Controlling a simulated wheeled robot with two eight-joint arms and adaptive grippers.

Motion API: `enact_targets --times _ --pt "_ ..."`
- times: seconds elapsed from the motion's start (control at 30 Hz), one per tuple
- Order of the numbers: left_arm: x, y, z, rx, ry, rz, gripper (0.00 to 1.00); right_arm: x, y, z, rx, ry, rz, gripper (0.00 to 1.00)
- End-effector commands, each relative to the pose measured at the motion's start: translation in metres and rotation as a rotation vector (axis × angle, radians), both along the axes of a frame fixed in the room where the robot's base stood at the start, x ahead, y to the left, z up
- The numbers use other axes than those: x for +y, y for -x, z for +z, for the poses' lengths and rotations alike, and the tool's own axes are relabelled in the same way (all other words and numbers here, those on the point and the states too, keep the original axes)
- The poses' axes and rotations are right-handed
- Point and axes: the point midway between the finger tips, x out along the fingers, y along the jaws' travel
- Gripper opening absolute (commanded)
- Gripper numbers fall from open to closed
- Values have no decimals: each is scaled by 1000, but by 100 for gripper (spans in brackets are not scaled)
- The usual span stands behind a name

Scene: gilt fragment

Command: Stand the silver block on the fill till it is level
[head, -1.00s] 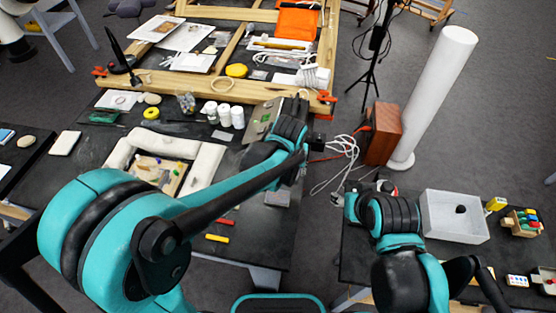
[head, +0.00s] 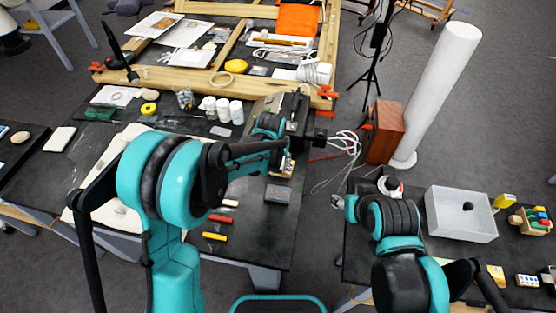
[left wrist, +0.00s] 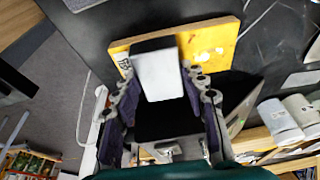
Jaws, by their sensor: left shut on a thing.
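My left gripper (left wrist: 165,105) is shut on the silver block (left wrist: 158,72), which shows as a pale, smooth-faced bar between the fingers. Beyond the block lies a yellow-gold panel (left wrist: 222,36) with white patches of fill (left wrist: 204,56) and a small label. In the head view my left gripper (head: 288,150) is near the table's right edge, and the block is not clearly visible there. My right gripper (head: 346,203) is by the right table, its fingers unclear.
White jars (head: 222,108) stand left of the left gripper. A dark grey block (head: 278,193) and red and yellow sticks (head: 215,236) lie nearer. A wooden frame (head: 190,85) spans the back. A pale open box (head: 460,212) stands on the right table.

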Motion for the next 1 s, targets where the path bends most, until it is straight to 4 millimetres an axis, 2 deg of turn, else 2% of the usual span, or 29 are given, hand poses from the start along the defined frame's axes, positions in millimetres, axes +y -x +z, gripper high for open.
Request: enact_targets --times 0.23,0.27,0.33,0.73,0.87,1.0 --pt "0 0 -3 0 0 0 3 0 0 -3 0 0 0 48" --pt "0 0 -3 0 0 0 45 0 0 -3 0 0 0 48" --pt "0 0 -2 0 0 0 63 0 0 -2 0 0 0 48" --pt "0 0 4 0 0 0 63 0 0 3 0 0 0 48" --pt "2 7 25 0 0 0 63 0 0 9 0 0 0 48" --pt "4 16 56 0 0 0 63 0 0 18 0 0 0 48"
